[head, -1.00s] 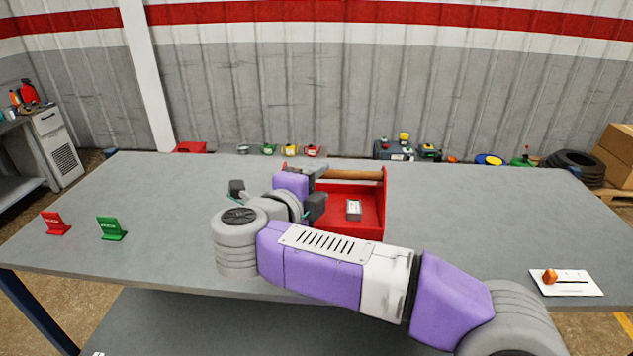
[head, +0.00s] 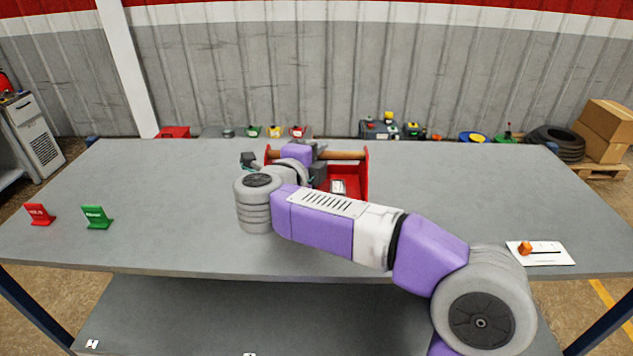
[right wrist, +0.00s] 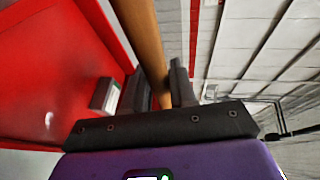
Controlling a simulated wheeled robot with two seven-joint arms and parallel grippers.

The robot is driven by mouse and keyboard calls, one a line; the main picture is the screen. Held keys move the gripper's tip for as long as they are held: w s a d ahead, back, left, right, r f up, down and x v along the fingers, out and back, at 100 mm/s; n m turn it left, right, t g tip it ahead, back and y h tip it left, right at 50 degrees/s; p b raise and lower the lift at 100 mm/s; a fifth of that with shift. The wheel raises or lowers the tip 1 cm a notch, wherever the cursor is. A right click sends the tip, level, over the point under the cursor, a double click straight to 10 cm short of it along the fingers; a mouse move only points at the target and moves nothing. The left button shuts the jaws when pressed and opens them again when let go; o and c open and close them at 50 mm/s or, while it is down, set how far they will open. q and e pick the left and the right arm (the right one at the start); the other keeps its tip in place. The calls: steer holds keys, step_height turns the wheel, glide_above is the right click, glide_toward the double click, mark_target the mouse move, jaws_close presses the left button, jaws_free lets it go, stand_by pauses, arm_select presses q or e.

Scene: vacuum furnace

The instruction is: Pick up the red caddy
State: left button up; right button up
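The red caddy (head: 352,182) stands on the grey table, with a wooden bar handle (head: 345,155) between its upright ends. A small pale-labelled box lies inside it. My right gripper (head: 317,153) is at the handle, left of its middle. In the right wrist view its two dark fingers (right wrist: 161,85) lie close on either side of the wooden handle (right wrist: 143,35) and appear shut on it. The red tray floor (right wrist: 60,75) and the small box (right wrist: 105,95) show beside the fingers. My right arm hides the caddy's front left part. My left gripper is out of view.
A red sign (head: 39,214) and a green sign (head: 97,217) stand at the table's left. A white plate with an orange knob (head: 541,252) lies at the right front. Several items stand beyond the back edge. Much of the table (head: 170,185) is clear.

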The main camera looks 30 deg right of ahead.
jaws_close()
stand_by(1.0)
steer(key=shift+r, duration=0.1)
